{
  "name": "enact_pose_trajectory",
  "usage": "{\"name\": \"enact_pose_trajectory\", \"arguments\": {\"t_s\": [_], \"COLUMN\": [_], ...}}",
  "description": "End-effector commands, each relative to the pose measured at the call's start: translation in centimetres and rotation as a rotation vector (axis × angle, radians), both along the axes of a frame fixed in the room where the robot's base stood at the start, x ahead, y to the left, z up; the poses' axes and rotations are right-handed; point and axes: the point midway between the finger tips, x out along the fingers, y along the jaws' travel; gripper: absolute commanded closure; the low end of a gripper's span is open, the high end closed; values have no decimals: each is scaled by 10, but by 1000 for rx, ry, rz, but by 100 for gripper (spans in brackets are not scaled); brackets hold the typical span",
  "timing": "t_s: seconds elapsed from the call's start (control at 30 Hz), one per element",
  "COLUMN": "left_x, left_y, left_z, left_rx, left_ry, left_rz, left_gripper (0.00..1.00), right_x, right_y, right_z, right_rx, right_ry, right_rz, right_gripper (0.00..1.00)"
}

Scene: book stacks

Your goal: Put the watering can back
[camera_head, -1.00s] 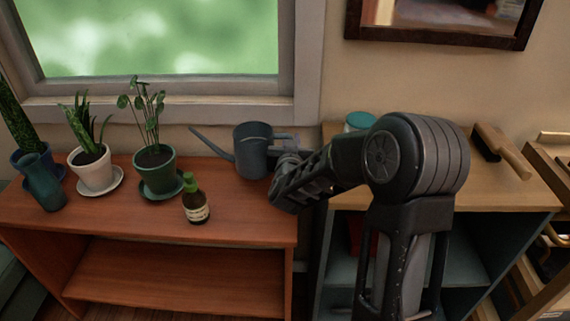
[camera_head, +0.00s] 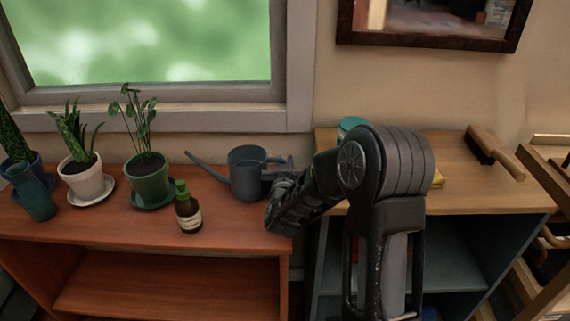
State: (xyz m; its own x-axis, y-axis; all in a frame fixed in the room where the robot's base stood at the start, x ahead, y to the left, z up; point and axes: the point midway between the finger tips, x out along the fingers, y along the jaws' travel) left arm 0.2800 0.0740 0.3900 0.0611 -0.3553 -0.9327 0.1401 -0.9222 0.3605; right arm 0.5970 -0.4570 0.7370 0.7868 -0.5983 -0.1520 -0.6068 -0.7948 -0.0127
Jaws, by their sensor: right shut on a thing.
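A grey-blue watering can (camera_head: 247,174) stands upright at the back right of the reddish wooden shelf's top (camera_head: 110,228). Its thin spout points left and up. My right gripper (camera_head: 275,172) is at the can's right side, where the handle is, and is shut on it. My arm's dark links hide part of the handle and most of the fingers. Whether the can's base touches the shelf top is hard to tell, but it looks to rest there. My left gripper is not in view.
Left of the can are a brown bottle with green cap (camera_head: 188,207), a green pot (camera_head: 151,180), a white pot (camera_head: 85,181) and a teal vase (camera_head: 32,191). A paler shelf (camera_head: 465,190) at right holds a brush (camera_head: 494,152) and a teal-lidded jar (camera_head: 349,124). A window frame (camera_head: 200,116) is behind.

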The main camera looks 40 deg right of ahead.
Motion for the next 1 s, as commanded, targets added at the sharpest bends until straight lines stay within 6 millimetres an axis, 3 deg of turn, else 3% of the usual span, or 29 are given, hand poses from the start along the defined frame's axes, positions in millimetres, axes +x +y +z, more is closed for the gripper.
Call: {"name": "enact_pose_trajectory", "arguments": {"t_s": [0.17,0.2,0.47,0.8,1.0], "left_x": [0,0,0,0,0], "left_y": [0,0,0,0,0], "left_z": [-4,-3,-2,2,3], "left_rx": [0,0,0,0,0], "left_ry": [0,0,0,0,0], "left_rz": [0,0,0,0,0], "left_gripper": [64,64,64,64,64], "right_x": [1,0,0,0,-18], "right_y": [0,0,0,0,15], "right_z": [-2,-3,-2,2,5], "right_rx": [-1,0,1,0,1], "right_ry": [-4,0,1,0,1], "right_rz": [0,0,0,0,2], "right_gripper": [100,84,64,64,64]}}
